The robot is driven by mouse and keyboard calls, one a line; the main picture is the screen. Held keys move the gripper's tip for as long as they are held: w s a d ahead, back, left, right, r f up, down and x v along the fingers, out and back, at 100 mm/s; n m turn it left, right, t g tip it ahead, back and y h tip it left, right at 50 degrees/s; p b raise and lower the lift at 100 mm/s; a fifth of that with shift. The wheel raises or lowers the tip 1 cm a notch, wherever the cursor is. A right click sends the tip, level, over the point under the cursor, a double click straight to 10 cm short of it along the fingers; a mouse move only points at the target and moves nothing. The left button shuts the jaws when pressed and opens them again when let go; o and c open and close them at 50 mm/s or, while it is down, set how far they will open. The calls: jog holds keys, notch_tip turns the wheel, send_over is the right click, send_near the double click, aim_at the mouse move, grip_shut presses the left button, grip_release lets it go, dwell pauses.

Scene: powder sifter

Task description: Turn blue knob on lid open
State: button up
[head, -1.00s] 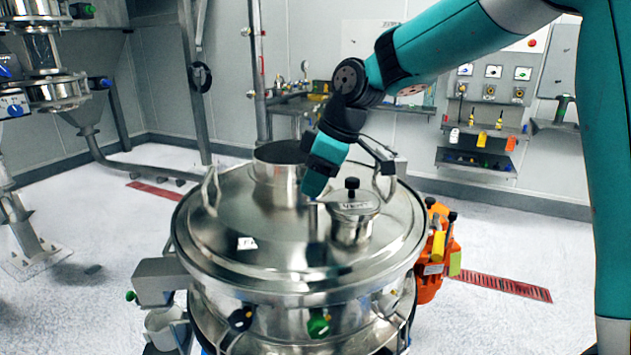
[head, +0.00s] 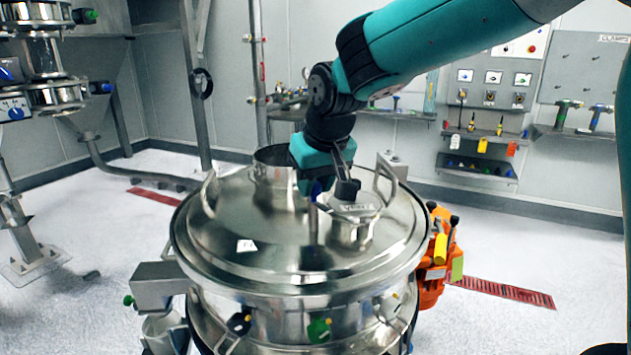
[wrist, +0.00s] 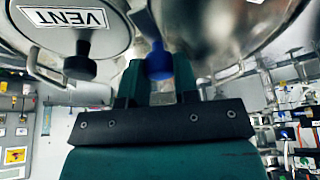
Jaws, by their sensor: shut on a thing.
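The blue knob (head: 315,188) stands on the shiny steel lid (head: 255,235) of the sifter, just left of the vent cap. In the wrist view the blue knob (wrist: 158,60) sits between my two dark green fingers. My gripper (head: 309,187) points down at the lid and is shut on the knob. The fingers partly hide the knob in the head view. In the wrist view my gripper (wrist: 158,78) fills the lower middle.
The vent cap (head: 355,207) with its black knob stands close to the right of my gripper. A steel pipe opening (head: 275,160) rises behind left. Curved lid handles (head: 209,190) stand at the sides. An orange device (head: 435,265) is right of the vessel.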

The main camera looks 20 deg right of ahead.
jog(key=m+h, duration=0.1)
jog(key=m, duration=0.2)
jog(key=m+h, duration=0.1)
jog(key=m, duration=0.2)
jog(key=shift+a+p, duration=0.1)
jog(key=shift+p, duration=0.3)
dwell(0.3)
jog(key=o, duration=0.9)
jog(key=shift+g, duration=0.3)
jog(key=v, duration=0.5)
jog(key=p+v, duration=0.1)
jog(key=v, duration=1.1)
jog(key=shift+s+a+r, duration=0.15)
jog(key=shift+a, duration=0.15)
